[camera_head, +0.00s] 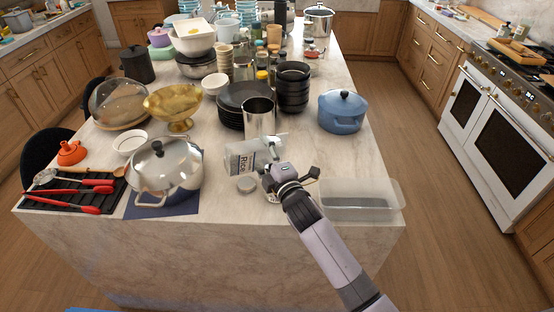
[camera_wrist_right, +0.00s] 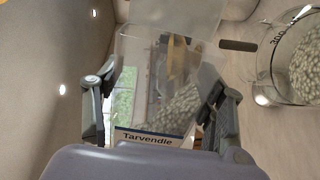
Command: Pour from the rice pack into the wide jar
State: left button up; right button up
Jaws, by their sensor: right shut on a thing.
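The rice pack (camera_head: 240,159), a clear and white pack marked "Rice", is tilted over on its side above the island's front part. My right gripper (camera_head: 279,172) is shut on it from the right. In the right wrist view the pack (camera_wrist_right: 150,136) lies between the fingers (camera_wrist_right: 160,112), with pale grains inside behind clear film. A round clear jar (camera_wrist_right: 298,62) with white grains in it and a "300" mark is at the right of that view, apart from the fingers. It seems to be the wide jar; in the head view it is mostly hidden by my gripper. No falling grains are distinguishable.
A steel cylinder (camera_head: 259,117) stands just behind the pack. A small round lid (camera_head: 246,184) lies in front. A clear tray (camera_head: 358,203) is at the right front edge, a steel pot (camera_head: 167,172) at left, and a blue pot (camera_head: 341,114) behind right.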

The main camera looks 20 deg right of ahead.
dwell(0.3)
jog(key=shift+d+r+m+p, duration=0.25)
jog(key=shift+m+p, duration=0.15)
jog(key=shift+m, duration=0.4)
jog(key=shift+d, duration=0.1)
jog(key=shift+w+d+r+m+p, duration=0.1)
jog(key=shift+d+r+m+p, duration=0.3)
jog(key=shift+m+p, duration=0.35)
jog(key=shift+a, duration=0.1)
